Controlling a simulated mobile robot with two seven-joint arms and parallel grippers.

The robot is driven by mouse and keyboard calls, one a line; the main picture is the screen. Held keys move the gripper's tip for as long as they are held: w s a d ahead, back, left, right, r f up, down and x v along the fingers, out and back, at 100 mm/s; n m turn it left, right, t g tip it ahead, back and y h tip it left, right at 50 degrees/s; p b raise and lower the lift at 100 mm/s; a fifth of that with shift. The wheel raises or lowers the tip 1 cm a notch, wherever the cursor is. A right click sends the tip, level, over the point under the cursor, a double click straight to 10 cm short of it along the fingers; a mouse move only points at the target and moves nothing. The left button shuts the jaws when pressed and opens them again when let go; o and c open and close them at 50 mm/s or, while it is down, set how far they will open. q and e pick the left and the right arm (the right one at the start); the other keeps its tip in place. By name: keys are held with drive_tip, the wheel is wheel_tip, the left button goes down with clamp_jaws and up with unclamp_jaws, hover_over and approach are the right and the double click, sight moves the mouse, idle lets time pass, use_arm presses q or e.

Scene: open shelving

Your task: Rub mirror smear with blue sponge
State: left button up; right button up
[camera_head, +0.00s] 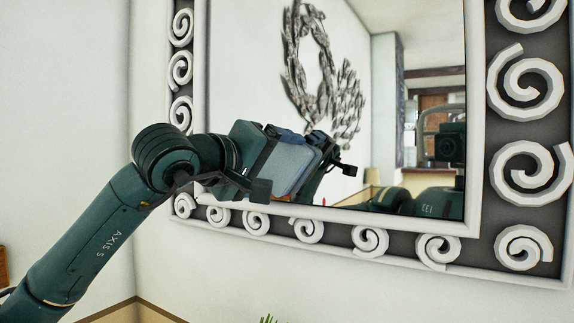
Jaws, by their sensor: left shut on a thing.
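The mirror (240,70) hangs on the wall in a wide frame, and its glass fills the middle of the view. My left gripper (268,164) is shut on the blue sponge (289,166) at the lower left part of the glass. The sponge is pale blue and tilted. Its reflection lies right beside it, so I cannot tell whether it touches the glass. I make out no smear; the gripper and sponge hide part of the glass. My right gripper is not in view.
The mirror frame (390,215) has a white inner border and raised white scrolls around it. The glass reflects a metal wreath, a room and parts of my own body. Green leaf tips (268,319) show at the bottom edge. Bare wall lies left of the frame.

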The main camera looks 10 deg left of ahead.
use_arm(q)
drive_tip(key=a, duration=0.2)
drive_tip(key=w+a, duration=0.1)
drive_tip(key=a, duration=0.1)
drive_tip(key=shift+w, duration=0.2)
idle(0.3)
drive_tip(key=b+v, duration=0.2)
drive_tip(key=v, duration=0.4)
drive_tip(key=shift+s+d+f, duration=0.2)
drive_tip(key=shift+d+f, duration=0.05)
drive_tip(key=shift+d, duration=0.05)
drive_tip(key=shift+f+b+v, duration=0.15)
drive_tip(key=shift+b+v, duration=0.3)
drive_tip(key=shift+v, duration=0.25)
drive_tip(key=shift+f+b+v, duration=0.1)
drive_tip(key=shift+b+v, duration=0.3)
drive_tip(key=shift+v, duration=0.35)
